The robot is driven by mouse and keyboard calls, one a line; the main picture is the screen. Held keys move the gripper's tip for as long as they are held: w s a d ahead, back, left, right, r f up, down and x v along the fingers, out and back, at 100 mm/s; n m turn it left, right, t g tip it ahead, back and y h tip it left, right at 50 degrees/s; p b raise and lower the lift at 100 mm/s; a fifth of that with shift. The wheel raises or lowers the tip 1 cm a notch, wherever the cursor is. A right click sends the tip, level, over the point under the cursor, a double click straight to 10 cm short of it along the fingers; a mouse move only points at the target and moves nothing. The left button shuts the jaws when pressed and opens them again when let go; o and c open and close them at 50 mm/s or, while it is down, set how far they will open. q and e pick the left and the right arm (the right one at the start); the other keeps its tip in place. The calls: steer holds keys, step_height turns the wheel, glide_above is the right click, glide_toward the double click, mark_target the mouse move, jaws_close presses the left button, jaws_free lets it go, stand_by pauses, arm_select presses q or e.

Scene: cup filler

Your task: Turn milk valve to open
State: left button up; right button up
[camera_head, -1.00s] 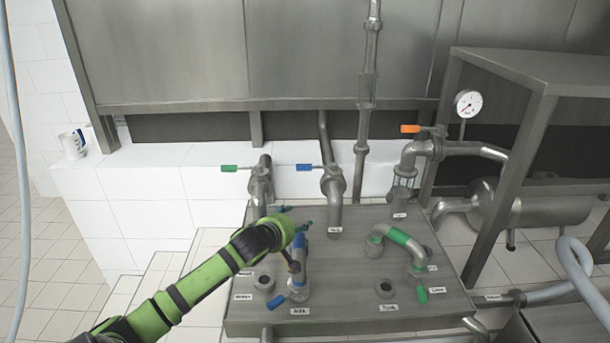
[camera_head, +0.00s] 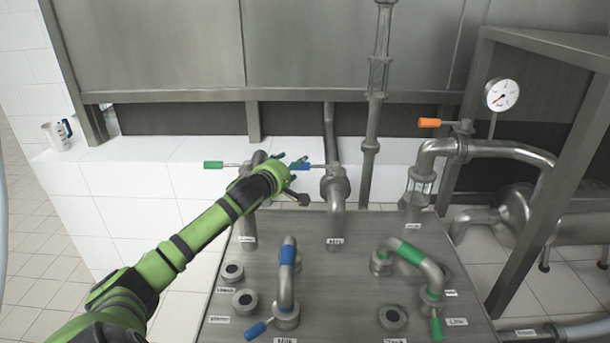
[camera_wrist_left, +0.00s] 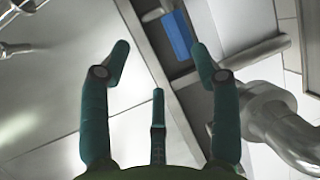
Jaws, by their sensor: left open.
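In the left wrist view, the blue handle (camera_wrist_left: 178,36) shows beyond the gap between the spread fingers (camera_wrist_left: 160,55), nearer the right finger. Nothing is between the fingers. Contact with the handle cannot be made out. My right gripper is not in view.
A green-handled valve (camera_head: 240,165) stands close left, partly behind my gripper. The steel panel (camera_head: 350,285) in front carries a blue-banded bent pipe (camera_head: 287,255) and a green-banded one (camera_head: 410,254). An orange handle (camera_head: 430,123) and a gauge (camera_head: 502,95) are to the right. A cup (camera_head: 56,135) stands far left.

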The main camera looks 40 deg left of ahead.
mark_target(315, 166)
arm_select(q)
steer(key=shift+w+a+f+p, duration=0.15)
steer(key=shift+w+a+f, duration=0.25)
steer(key=shift+w, duration=0.7)
steer(key=shift+w+a+f+p, duration=0.1)
steer(key=shift+w+a+f, duration=0.15)
steer(key=shift+w+f, duration=0.6)
steer(key=shift+w+a+f+p, duration=0.15)
steer(key=shift+w+a+f, duration=0.15)
steer(key=shift+w, duration=1)
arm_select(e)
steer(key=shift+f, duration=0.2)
arm_select(q)
jaws_close()
